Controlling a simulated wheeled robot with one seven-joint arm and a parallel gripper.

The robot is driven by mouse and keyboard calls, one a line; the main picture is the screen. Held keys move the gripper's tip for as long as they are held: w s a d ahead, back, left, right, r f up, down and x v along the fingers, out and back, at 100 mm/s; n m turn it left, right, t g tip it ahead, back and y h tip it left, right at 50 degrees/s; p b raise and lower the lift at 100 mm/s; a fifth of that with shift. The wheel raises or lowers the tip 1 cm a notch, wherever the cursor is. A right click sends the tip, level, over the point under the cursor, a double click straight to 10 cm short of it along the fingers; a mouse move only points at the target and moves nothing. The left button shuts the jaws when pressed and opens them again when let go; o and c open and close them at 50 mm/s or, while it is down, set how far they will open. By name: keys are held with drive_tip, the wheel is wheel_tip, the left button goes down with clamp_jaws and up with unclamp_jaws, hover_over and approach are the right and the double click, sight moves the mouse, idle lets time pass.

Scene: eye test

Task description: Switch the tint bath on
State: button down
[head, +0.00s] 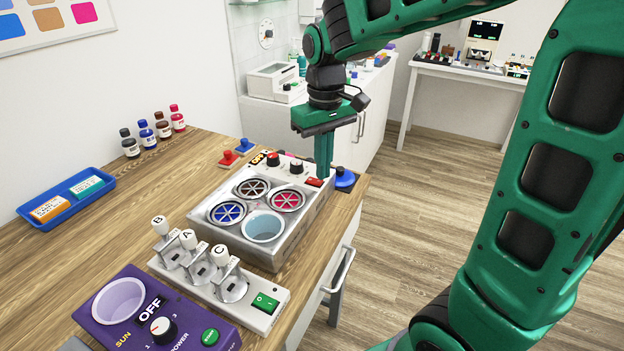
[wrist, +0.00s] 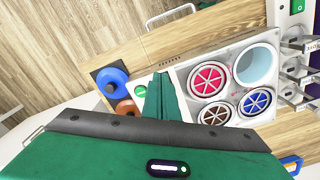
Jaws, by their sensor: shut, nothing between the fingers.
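The tint bath (head: 288,247) is a grey box on the wooden bench, with blue, brown and red slotted lids and one open pale-blue well. It also shows in the wrist view (wrist: 215,67). My gripper (head: 322,176) is shut and empty, pointing down just behind that switch. I cannot tell whether it touches. In the wrist view the fingers (wrist: 160,80) cover part of the panel, and the switch is not clear.
A blue stamp (head: 345,180) stands close behind my fingers. Nearer stand a white panel (head: 205,288) with levers B, A, C and a green rocker, and a purple heater (head: 185,335) reading OFF. A blue tray (head: 66,194) and several bottles lie left.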

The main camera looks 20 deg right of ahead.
sight(322, 185)
drive_tip(key=shift+f, duration=0.65)
idle(0.9)
wheel_tip(322, 185, up, 7)
idle(1.0)
drive_tip(key=s+d+f+m, duration=0.4)
drive_tip(key=s+d, duration=0.3)
drive_tip(key=s, duration=0.5)
drive_tip(key=s+d+f+m, duration=0.4)
drive_tip(key=s+d, duration=0.4)
drive_tip(key=s, duration=0.4)
drive_tip(key=shift+d+f+m, duration=0.2)
drive_tip(key=shift+f+m, duration=0.1)
drive_tip(key=shift+f, duration=0.2)
drive_tip(key=shift+w, duration=0.1)
